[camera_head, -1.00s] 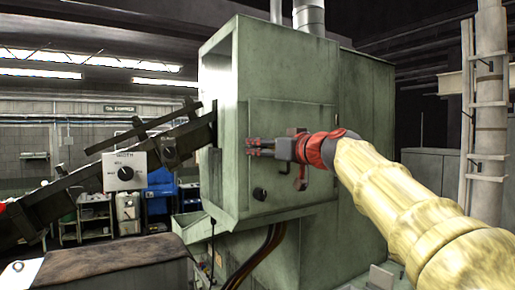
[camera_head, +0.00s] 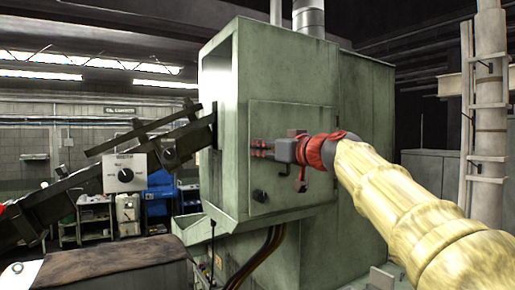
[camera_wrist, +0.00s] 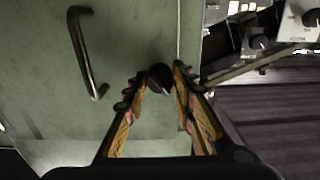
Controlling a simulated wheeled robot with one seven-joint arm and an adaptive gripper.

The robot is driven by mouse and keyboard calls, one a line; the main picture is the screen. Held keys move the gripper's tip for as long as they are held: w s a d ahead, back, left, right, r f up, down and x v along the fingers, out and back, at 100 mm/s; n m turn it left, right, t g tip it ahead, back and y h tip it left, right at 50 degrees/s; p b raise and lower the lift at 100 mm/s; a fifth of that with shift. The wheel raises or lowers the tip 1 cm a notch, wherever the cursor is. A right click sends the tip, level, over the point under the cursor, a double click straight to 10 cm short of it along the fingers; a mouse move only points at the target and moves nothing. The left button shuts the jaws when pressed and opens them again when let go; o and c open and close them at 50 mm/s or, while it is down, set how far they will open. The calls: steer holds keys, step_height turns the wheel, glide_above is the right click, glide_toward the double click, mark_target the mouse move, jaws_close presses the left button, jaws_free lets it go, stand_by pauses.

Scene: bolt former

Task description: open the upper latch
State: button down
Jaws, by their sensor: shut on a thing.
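The upper latch is a small black knob (camera_wrist: 160,77) on the green door (camera_wrist: 45,105) of the machine. In the wrist view it sits between the fingertips of my gripper (camera_wrist: 161,80), which is shut on it. In the head view my gripper (camera_head: 262,148) is at the left part of the door (camera_head: 300,117) and hides the upper latch. A lower black latch (camera_head: 259,195) shows below my gripper. The door looks closed.
A bar handle (camera_wrist: 84,55) stands out from the door beside my gripper. The tall green cabinet (camera_head: 365,130) is behind my arm. A sloping dark conveyor (camera_head: 95,180) with a control box (camera_head: 125,174) lies to the left.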

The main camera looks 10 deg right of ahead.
steer(key=m+p, duration=0.2)
steer(key=m, duration=0.5)
steer(key=shift+m, duration=0.4)
steer(key=c, duration=1.3)
jaws_free()
steer(key=shift+o, duration=0.2)
steer(key=b+v, duration=0.4)
steer(key=v, duration=0.4)
steer(key=shift+b, duration=0.3)
